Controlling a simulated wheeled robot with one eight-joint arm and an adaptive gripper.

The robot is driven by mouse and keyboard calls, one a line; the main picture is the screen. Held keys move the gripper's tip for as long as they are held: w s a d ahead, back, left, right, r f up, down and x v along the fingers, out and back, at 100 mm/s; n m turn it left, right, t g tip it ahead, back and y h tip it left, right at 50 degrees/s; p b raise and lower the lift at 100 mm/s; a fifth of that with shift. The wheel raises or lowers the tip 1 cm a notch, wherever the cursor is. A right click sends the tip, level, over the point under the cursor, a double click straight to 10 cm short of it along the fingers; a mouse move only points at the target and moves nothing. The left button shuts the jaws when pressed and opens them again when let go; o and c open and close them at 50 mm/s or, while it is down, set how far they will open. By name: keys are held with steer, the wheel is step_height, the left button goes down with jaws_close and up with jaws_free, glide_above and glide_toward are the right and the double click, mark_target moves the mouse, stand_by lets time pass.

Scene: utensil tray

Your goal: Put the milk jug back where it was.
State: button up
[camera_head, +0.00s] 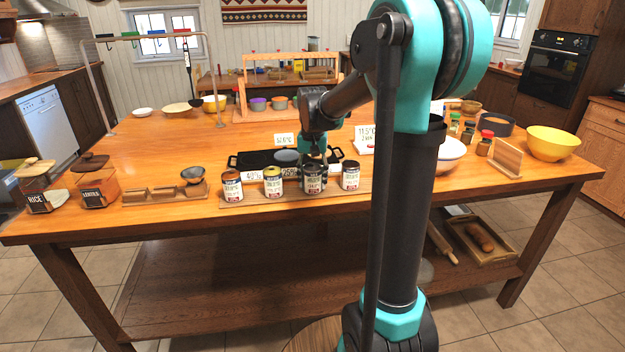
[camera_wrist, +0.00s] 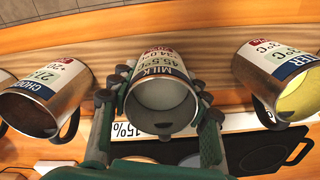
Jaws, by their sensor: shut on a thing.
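The milk jug (camera_head: 312,181) is a small metal jug with a white MILK label, and its pale inside shows in the wrist view (camera_wrist: 160,92). My gripper (camera_head: 313,163) is shut on it, with one finger on each side in the wrist view (camera_wrist: 160,112). The jug looks upright, in line with the other jugs in a row along the wooden board (camera_head: 240,203). Whether its base touches the board cannot be told. A jug with yellow contents (camera_head: 272,181) stands to its left in the head view, and a CHOC-labelled jug (camera_head: 350,177) to its right.
Another jug (camera_head: 232,186) ends the row on the left. A black tray (camera_head: 245,160) with dark items lies behind the row, near white signs (camera_head: 285,140). A wooden holder (camera_head: 165,193) and jars (camera_head: 95,185) stand further left. The table's front edge is close.

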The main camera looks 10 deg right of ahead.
steer(key=o, duration=1.4)
steer(key=shift+o, duration=0.2)
step_height(320, 180, up, 12)
steer(key=shift+r, duration=0.15)
